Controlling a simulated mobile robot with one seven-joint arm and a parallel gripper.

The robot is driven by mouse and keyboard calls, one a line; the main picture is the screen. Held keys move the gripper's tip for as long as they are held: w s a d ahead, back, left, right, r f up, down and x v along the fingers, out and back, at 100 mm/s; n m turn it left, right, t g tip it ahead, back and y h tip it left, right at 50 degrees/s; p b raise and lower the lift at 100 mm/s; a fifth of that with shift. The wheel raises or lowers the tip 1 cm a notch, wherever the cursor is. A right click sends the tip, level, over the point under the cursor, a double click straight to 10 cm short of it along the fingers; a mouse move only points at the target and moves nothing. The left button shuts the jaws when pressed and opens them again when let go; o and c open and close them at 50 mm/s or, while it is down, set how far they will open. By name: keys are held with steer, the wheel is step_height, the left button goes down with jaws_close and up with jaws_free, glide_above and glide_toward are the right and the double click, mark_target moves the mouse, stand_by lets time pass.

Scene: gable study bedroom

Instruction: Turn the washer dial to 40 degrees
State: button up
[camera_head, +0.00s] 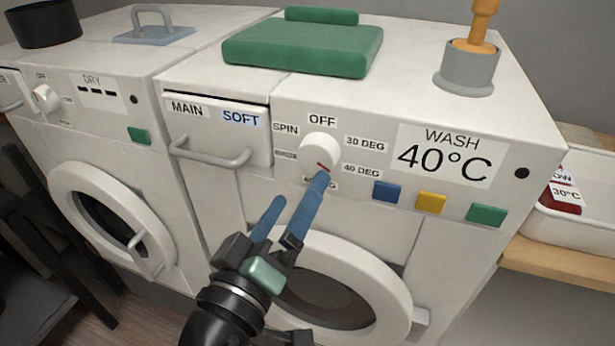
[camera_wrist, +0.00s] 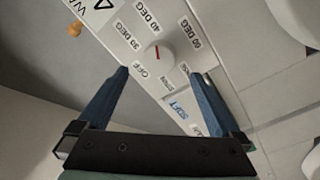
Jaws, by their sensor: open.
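The washer dial (camera_head: 320,149) is a round white knob with a red mark on the washer's white front. The mark is low on the knob, on the side of the 40 DEG label (camera_head: 361,169) and the partly hidden bottom label; its exact setting is hard to tell. A sign (camera_head: 445,157) reads WASH 40°C. My gripper (camera_head: 302,186) is open, its blue fingers apart, below and in front of the dial; one fingertip overlaps the bottom label. In the wrist view the dial (camera_wrist: 158,53) appears beyond the gap between the fingertips (camera_wrist: 159,73); contact is not visible.
The MAIN/SOFT drawer (camera_head: 217,133) with its handle is left of the dial. Blue (camera_head: 386,192), yellow (camera_head: 431,203) and green (camera_head: 486,215) buttons are at right. The round door (camera_head: 385,275) is below. A dryer (camera_head: 100,130) stands left; a white basin (camera_head: 570,235) stands right.

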steer(key=v, duration=0.6)
steer(key=shift+b, duration=0.35)
steer(key=shift+s+a, duration=0.1)
steer(key=w+d+r+m+t+y, duration=0.1)
steer(key=w+r+m+t, duration=0.1)
steer(key=r, duration=0.7)
steer(key=w+d+r+m+t+y, duration=0.2)
steer(key=r+t, duration=0.1)
steer(key=r, duration=0.5)
steer(key=s+d+r+t+y+p, duration=0.1)
steer(key=r+p, duration=0.7)
steer(key=r, duration=0.8)
steer(key=s+d+r+m+t+y+p, duration=0.1)
steer(key=s+r+p, duration=0.4)
steer(key=r, duration=1.1)
steer(key=t+y+p, duration=0.1)
steer(key=t+p, duration=0.1)
steer(key=p, duration=0.1)
steer(key=shift+t+p, duration=0.4)
steer(key=shift+f, duration=0.1)
